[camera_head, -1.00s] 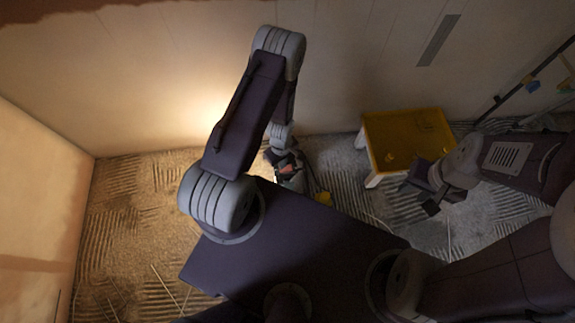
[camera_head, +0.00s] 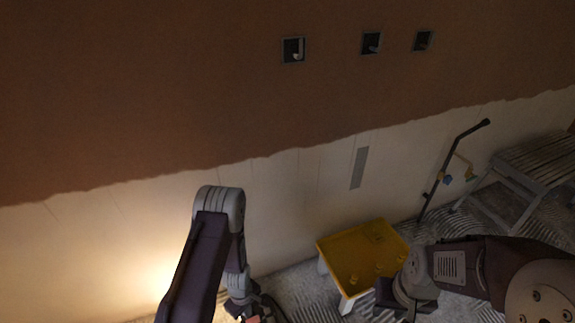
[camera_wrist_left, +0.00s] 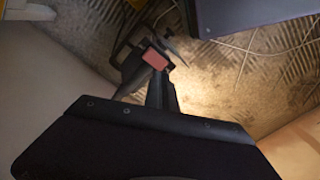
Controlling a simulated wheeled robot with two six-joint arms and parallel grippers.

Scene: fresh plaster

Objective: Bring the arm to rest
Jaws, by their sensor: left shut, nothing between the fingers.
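My left arm comes in at the lower left of the head view, bent downward at a grey joint. My left gripper (camera_head: 254,314) is at the bottom edge, partly cut off, with a reddish patch on it. In the left wrist view the left gripper (camera_wrist_left: 155,75) is shut and holds nothing, over a ridged, lit floor. My right gripper (camera_head: 405,302) is in front of the yellow-topped table's right side in the head view. Its fingers are dark and partly cut off, so I cannot tell its opening.
The yellow-topped table (camera_head: 352,254) has white legs and small yellow pieces on it. Behind stands a wall (camera_head: 150,120), brown above and cream below, with three square boxes. A dark pole (camera_head: 446,163) leans at the right beside a slatted bench (camera_head: 545,160).

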